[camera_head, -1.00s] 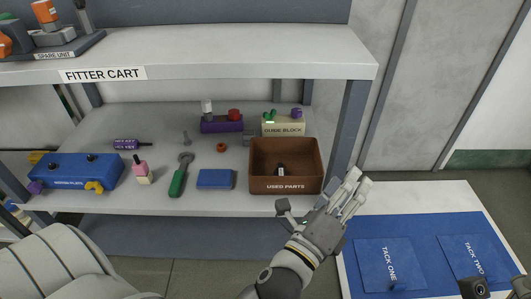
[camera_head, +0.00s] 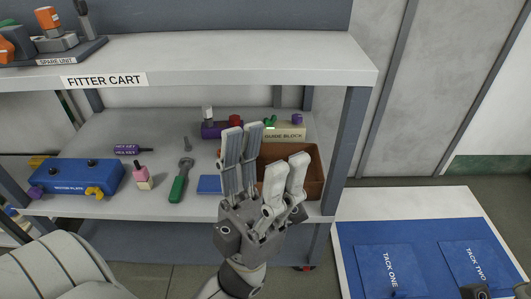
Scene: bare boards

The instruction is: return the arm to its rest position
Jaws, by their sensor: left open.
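My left gripper (camera_head: 264,150) is open and empty, with its two pairs of pale fingers spread apart and pointing up. It stands in front of the fitter cart's lower shelf and hides much of the brown used parts bin (camera_head: 315,178). Its forearm comes up from the bottom of the view. Small dark parts at the lower right edge look like pieces of my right gripper (camera_head: 474,291); its fingers cannot be made out.
The lower shelf (camera_head: 100,207) holds a blue block (camera_head: 88,177), a green-handled wrench (camera_head: 178,186), a pink-and-cream piece (camera_head: 143,178), a blue box (camera_head: 209,184) and a guide block (camera_head: 290,134). The upper shelf (camera_head: 230,60) overhangs. Blue tack mats (camera_head: 390,268) lie at the right.

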